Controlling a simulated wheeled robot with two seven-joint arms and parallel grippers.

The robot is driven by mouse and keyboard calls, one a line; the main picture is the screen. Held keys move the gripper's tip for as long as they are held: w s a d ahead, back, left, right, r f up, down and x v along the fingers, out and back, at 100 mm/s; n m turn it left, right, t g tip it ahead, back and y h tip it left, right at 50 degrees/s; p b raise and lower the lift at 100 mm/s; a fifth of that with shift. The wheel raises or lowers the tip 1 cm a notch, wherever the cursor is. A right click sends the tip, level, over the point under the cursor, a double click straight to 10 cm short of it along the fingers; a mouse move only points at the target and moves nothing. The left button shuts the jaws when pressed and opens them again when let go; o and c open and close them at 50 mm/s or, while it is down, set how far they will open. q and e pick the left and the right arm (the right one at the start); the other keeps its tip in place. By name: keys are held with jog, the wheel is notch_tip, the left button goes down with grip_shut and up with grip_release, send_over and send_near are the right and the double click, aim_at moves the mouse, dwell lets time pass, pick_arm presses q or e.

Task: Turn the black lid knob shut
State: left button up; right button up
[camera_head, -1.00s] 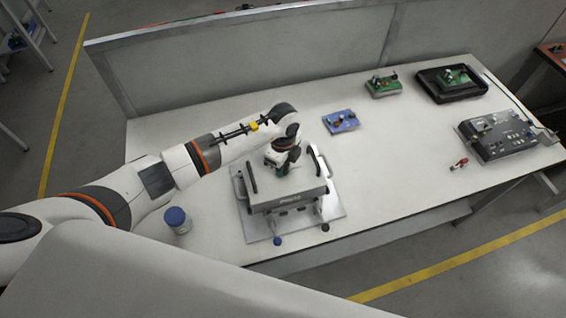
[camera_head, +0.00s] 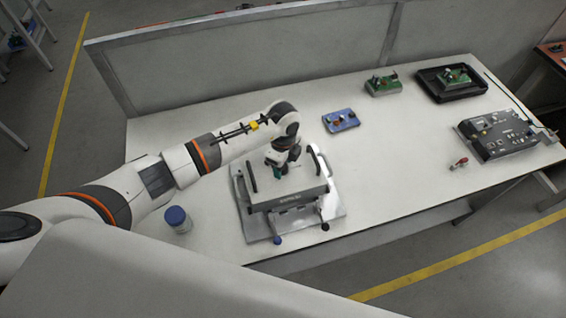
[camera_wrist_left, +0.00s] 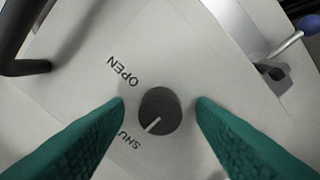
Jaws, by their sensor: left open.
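The black lid knob (camera_wrist_left: 160,110) is round, with a white pointer line, on the pale lid (camera_wrist_left: 190,50) in the left wrist view. The pointer faces lower left, towards the SHUT label, which the left finger partly covers. The OPEN label lies to the upper left. My left gripper (camera_wrist_left: 160,112) is open, its teal fingers on either side of the knob with a gap on each side. In the head view my left gripper (camera_head: 281,172) is low over the silver case (camera_head: 300,192), hiding the knob. My right gripper is not in view.
A black handle (camera_wrist_left: 20,40) is at the left of the wrist view. In the head view a blue-capped jar (camera_head: 176,217) stands left of the case. Circuit boards (camera_head: 341,120), a black tray (camera_head: 425,84) and a grey device (camera_head: 497,137) lie farther right. The table between is mostly clear.

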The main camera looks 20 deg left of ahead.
pick_arm(q)
jog(key=shift+r, duration=0.1)
notch_tip(320, 180, up, 12)
jog(key=b, duration=0.3)
jog(key=shift+s, duration=0.1)
dwell(0.5)
